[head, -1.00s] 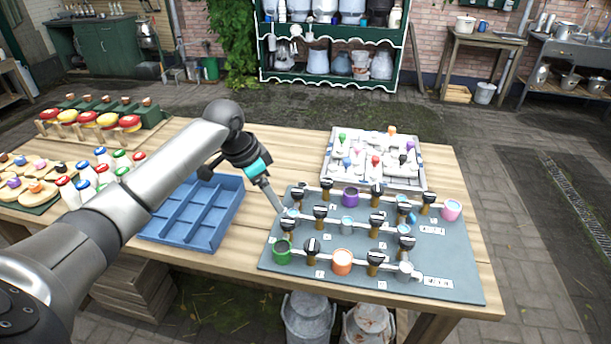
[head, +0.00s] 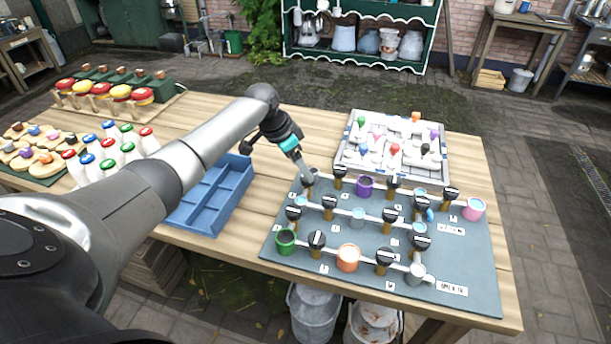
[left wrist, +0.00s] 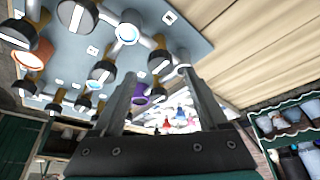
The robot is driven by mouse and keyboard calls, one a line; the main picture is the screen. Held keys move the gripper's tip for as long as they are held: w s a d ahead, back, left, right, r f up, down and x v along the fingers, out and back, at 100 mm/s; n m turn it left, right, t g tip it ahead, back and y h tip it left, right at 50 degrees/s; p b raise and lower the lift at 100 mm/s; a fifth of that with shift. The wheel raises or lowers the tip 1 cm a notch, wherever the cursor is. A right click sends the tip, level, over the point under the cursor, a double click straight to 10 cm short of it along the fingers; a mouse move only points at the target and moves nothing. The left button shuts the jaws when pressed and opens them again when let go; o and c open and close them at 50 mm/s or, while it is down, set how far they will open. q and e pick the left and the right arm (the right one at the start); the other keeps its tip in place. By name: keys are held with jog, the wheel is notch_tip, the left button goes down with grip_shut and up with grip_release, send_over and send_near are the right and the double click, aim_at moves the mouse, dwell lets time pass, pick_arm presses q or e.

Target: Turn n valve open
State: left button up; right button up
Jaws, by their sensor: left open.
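A grey-blue board (head: 465,275) on the table carries rows of white pipes with black, white-striped valve knobs and coloured cups. The letter labels are too small to read, so I cannot tell which knob is n. My left gripper (head: 308,178) is open, pointing down at the board's far left corner, beside the far row's left end. A black knob (head: 340,172) stands just right of it. In the left wrist view both fingers (left wrist: 162,95) are apart, with a black knob (left wrist: 159,62) visible between or beyond them; contact cannot be told. My right gripper is not in view.
A blue divided tray (head: 215,197) lies left of the board, under my left arm. A grey tray of small coloured pieces (head: 350,128) stands behind the board. Bottles (head: 108,150) and a rack of red and yellow tops (head: 104,92) are at the left.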

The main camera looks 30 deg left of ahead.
pick_arm(q)
jog(key=shift+b+x, duration=0.35)
jog(key=shift+x, duration=1.55)
grip_shut()
